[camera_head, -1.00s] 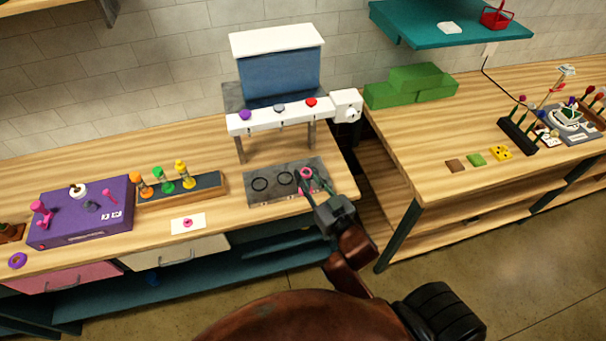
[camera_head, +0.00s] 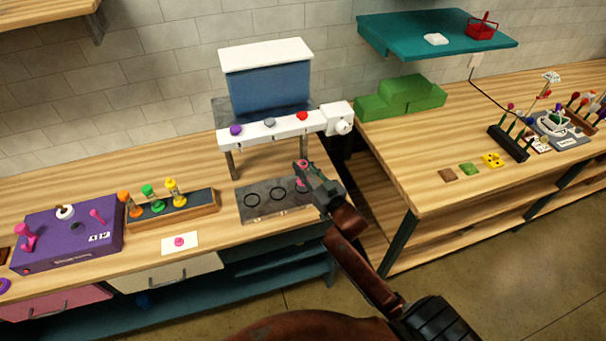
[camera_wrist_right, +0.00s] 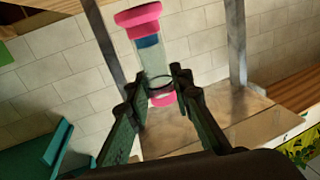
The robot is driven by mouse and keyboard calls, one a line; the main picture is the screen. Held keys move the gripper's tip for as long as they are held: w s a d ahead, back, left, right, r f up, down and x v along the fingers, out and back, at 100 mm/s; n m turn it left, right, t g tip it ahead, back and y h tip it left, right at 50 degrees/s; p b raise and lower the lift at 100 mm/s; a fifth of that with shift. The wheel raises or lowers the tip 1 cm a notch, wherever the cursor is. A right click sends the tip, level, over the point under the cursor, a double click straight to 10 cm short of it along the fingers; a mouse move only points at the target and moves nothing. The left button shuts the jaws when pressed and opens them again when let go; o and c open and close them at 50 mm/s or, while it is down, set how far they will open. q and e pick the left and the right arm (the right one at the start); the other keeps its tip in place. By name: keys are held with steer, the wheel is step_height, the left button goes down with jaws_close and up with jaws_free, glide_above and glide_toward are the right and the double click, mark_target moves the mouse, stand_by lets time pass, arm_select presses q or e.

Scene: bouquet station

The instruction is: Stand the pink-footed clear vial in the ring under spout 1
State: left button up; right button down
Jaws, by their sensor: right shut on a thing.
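The clear vial (camera_wrist_right: 152,62) has a wide pink end, a blue band and a second pink band; in the head view only small pink parts (camera_head: 302,164) show. My right gripper (camera_head: 304,180) is shut on it, the fingers (camera_wrist_right: 155,88) closing near the second pink band. Vial and gripper are over the right end of the grey slab (camera_head: 262,212), beneath the red-knob side of the dispenser. The gripper partly covers the right-hand ring there. I cannot tell whether the vial touches the slab. My left gripper is not in view.
The dispenser (camera_head: 268,122) has purple, grey and red knobs and stands on legs behind the slab. The left ring (camera_head: 252,200) and middle ring (camera_head: 278,193) are empty. A rack (camera_head: 200,210) with several colored-top vials and a purple box (camera_head: 65,240) stand left. A gap separates the benches.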

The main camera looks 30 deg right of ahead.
steer(key=shift+w+d+f, duration=0.15)
steer(key=shift+w+f, duration=0.1)
steer(key=shift+f, duration=1.55)
steer(key=shift+f, duration=0.2)
steer(key=c, duration=1.7)
jaws_free()
steer(key=shift+r, duration=0.1)
steer(key=s, duration=1.2)
steer(key=shift+d, duration=0.15)
